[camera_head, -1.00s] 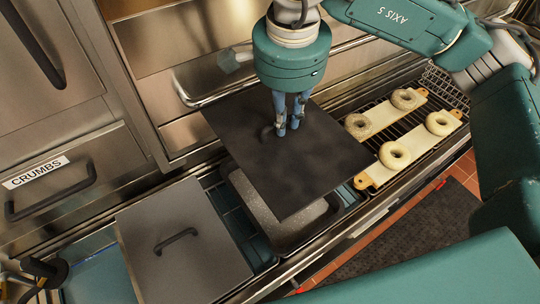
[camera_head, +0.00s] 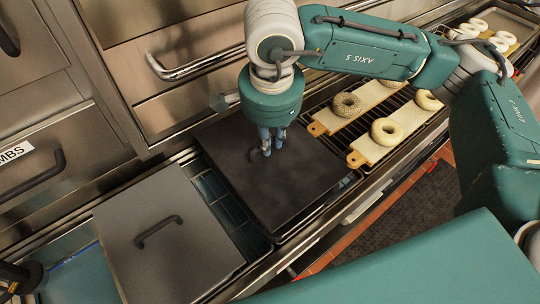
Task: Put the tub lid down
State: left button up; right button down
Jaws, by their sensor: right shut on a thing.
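The dark square tub lid (camera_head: 290,190) lies flat over the tub, whose open inside is now covered. Only a thin edge of the tub shows below the lid. My right gripper (camera_head: 267,148) points straight down at the lid's middle and is shut on the lid by its handle; part of the dark handle shows just left of the fingers. I cannot tell whether the lid rests fully on the rim all round.
A second, grey lid (camera_head: 175,235) with a black handle sits left of the tub. Bagels (camera_head: 387,131) on boards (camera_head: 372,152) lie on a wire rack at right. Steel drawers with handles (camera_head: 180,70) stand behind. A dark mat lies on the floor at right.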

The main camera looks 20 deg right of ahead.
aim_at(270, 161)
notch_tip(270, 161, down, 5)
jog(key=shift+r+b, duration=0.1)
jog(key=shift+b, duration=0.75)
jog(key=shift+w, duration=0.1)
jog(key=shift+f, duration=0.2)
jog(key=shift+f+b, duration=0.3)
jog(key=shift+b, duration=0.25)
pick_arm(q)
jog(key=f, duration=0.1)
jog(key=s+f, duration=0.1)
jog(key=f, duration=0.1)
jog(key=shift+s+a+f, duration=0.15)
jog(key=shift+s+a, duration=0.1)
jog(key=shift+s, duration=0.15)
pick_arm(e)
jog(key=c, duration=1.7)
grip_release()
jog(key=shift+r, duration=0.1)
